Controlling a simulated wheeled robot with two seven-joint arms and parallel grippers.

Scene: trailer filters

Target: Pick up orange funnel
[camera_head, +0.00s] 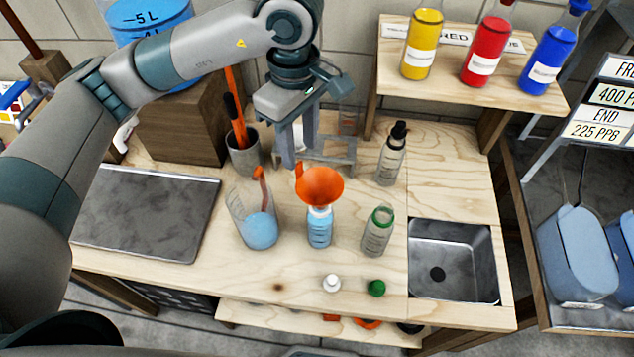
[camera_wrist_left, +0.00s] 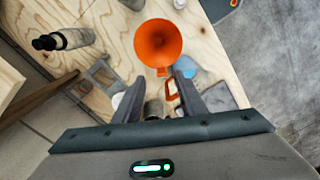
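The orange funnel (camera_head: 320,184) sits in the mouth of a clear bottle (camera_head: 319,230) holding blue liquid, at the middle of the wooden counter. My left gripper (camera_head: 300,156) points down just behind the funnel. Its two fingers are apart and nothing is held. In the left wrist view the orange funnel (camera_wrist_left: 159,43) lies just beyond the fingertips of my left gripper (camera_wrist_left: 158,82). The funnel's small tab shows near the gap between the fingers; I cannot tell whether they touch it. My right gripper is not in view.
A pitcher (camera_head: 257,222) with blue liquid stands left of the funnel, a green-necked bottle (camera_head: 377,235) right. A black-topped bottle (camera_head: 390,155) is behind. White (camera_head: 332,283) and green (camera_head: 376,288) caps lie in front. A sink (camera_head: 454,262) is at right, a grey cup (camera_head: 244,155) at back left.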

